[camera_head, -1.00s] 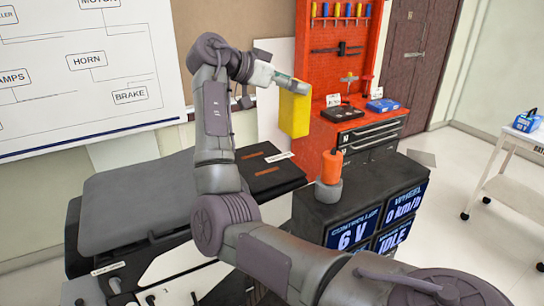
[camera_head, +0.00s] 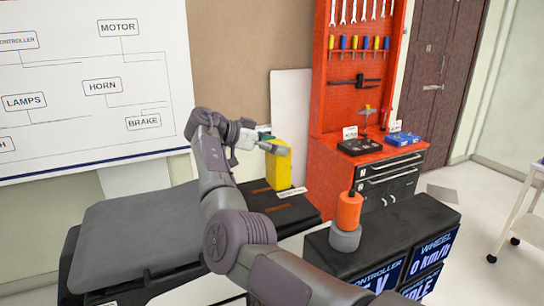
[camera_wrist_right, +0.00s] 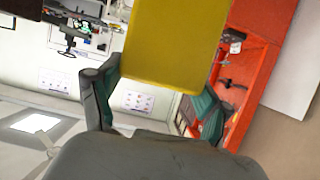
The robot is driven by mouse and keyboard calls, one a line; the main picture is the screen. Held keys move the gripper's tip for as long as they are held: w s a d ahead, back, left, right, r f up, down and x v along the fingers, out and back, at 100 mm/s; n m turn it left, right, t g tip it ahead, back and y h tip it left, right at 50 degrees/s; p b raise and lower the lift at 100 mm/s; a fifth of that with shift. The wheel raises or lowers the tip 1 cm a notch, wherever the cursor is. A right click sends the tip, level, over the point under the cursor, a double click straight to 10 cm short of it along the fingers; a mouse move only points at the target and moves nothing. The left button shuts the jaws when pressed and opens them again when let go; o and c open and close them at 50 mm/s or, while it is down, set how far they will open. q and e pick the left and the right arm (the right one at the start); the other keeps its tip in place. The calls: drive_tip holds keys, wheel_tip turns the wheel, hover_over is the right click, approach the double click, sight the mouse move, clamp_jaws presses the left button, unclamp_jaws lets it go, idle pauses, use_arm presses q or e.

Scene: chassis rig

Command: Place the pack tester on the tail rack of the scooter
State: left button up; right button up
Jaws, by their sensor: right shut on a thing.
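The pack tester is a yellow box (camera_head: 279,168). My right gripper (camera_head: 266,143) is shut on its upper end and holds it roughly upright over the far side of the tail rack (camera_head: 293,213). The rack is a flat black plate with brown strips, behind the grey seat of the scooter (camera_head: 140,238). I cannot tell whether the box's lower end touches the rack. In the right wrist view the yellow box (camera_wrist_right: 172,45) sits between the two fingers of my right gripper (camera_wrist_right: 155,100). My left gripper is not in view.
A dark cabinet with display screens (camera_head: 400,240) stands right of the rack, with an orange and grey beacon (camera_head: 348,220) on top. A red tool station (camera_head: 345,105) stands behind. A pale panel (camera_head: 290,105) leans on the wall behind the rack. The seat is clear.

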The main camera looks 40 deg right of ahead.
sight(268, 158)
drive_tip(key=f, duration=0.2)
drive_tip(key=w+f+p, duration=0.1)
drive_tip(key=f, duration=0.1)
drive_tip(key=shift+a, duration=0.1)
drive_tip(key=shift+f, duration=0.4)
drive_tip(key=shift+f, duration=0.15)
drive_tip(key=o, duration=1.8)
drive_tip(key=shift+c, duration=0.2)
